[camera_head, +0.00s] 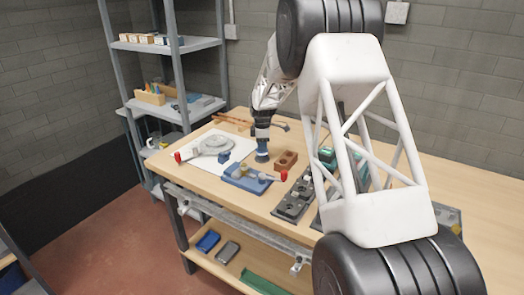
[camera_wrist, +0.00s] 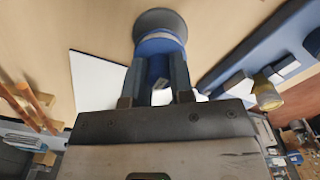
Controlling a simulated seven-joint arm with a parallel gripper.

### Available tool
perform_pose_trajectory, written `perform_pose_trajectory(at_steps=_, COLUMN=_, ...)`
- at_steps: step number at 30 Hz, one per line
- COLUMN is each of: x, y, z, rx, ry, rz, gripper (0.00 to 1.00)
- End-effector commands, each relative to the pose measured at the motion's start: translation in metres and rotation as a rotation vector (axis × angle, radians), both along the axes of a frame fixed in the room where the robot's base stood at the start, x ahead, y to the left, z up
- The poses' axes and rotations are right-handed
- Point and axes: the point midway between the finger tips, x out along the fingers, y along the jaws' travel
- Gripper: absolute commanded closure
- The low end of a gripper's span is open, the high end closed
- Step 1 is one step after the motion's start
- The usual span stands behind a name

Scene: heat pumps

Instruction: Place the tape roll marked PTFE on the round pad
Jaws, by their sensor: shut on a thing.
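My gripper (camera_wrist: 160,84) points down over the workbench, its two fingers shut on a blue roll (camera_wrist: 158,45) with a pale band. I cannot read any PTFE marking on it. A dark grey round disc (camera_wrist: 160,18), perhaps the round pad, shows just beyond the roll; I cannot tell whether they touch. In the head view, my gripper (camera_head: 262,141) and the blue roll (camera_head: 262,152) are near the middle of the bench, between the white sheet and a brown block. The roll looks upright and close to the bench top.
A white sheet (camera_head: 190,164) bears a pale grey round thing (camera_head: 211,141). A brown block (camera_head: 286,160) and a dark tray (camera_head: 294,203) are to the right. Copper pipes (camera_head: 231,121) lie behind.

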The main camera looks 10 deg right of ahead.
Motion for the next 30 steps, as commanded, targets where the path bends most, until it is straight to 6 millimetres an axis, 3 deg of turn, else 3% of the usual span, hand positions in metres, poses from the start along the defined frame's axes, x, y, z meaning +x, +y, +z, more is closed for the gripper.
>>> perform_pose_trajectory(at_steps=6, x=0.000, y=0.000, z=-0.021, rx=0.000, ry=0.000, rz=0.000, gripper=0.93)
perform_pose_trajectory(at_steps=21, x=0.000, y=0.000, z=-0.026, rx=0.000, ry=0.000, rz=0.000, gripper=0.93)
perform_pose_trajectory(at_steps=22, x=0.000, y=0.000, z=-0.026, rx=0.000, ry=0.000, rz=0.000, gripper=0.73)
perform_pose_trajectory(at_steps=26, x=0.000, y=0.000, z=-0.026, rx=0.000, ry=0.000, rz=0.000, gripper=0.53)
perform_pose_trajectory(at_steps=30, x=0.000, y=0.000, z=-0.026, rx=0.000, ry=0.000, rz=0.000, gripper=0.52)
